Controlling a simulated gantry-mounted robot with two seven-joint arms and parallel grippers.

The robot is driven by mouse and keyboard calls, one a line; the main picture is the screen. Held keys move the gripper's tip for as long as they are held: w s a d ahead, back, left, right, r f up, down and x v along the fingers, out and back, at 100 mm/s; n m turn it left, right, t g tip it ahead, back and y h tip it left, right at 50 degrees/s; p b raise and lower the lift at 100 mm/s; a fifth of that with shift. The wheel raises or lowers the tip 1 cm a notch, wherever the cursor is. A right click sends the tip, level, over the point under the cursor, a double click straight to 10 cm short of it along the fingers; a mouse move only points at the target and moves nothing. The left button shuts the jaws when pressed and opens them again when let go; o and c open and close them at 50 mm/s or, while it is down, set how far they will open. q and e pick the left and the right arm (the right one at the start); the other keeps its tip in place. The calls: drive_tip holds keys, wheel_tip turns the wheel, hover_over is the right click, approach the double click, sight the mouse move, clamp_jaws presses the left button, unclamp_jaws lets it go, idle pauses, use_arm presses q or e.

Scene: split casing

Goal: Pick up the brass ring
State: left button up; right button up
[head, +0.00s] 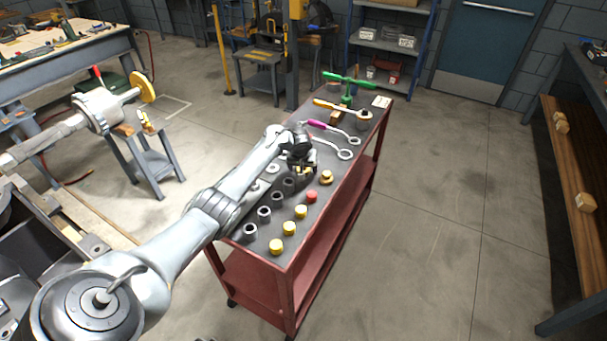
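Small parts stand on the dark top of a red cart (345,200). A brass-coloured round piece (326,178) sits near the cart's right edge; I cannot tell at this size whether it is the brass ring. My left gripper (304,171) is over the cart top, just left of that piece, pointing down. A bit of brass colour shows at its fingertips. I cannot tell whether this is a part between the fingers or one behind them. The finger gap is too small and dark to read. My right gripper is not in view.
A red cap (311,196) and several yellow caps, including the nearest one (276,246), line the cart's right side. Dark sleeves (250,231) stand to their left. A magenta-handled wrench (335,131), an orange-handled tool (340,108) and a green T-handle (349,83) lie farther back.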

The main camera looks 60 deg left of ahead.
use_arm(q)
drive_tip(key=c, duration=1.2)
drive_tip(key=shift+c, duration=0.3)
drive_tip(key=shift+r, duration=0.1)
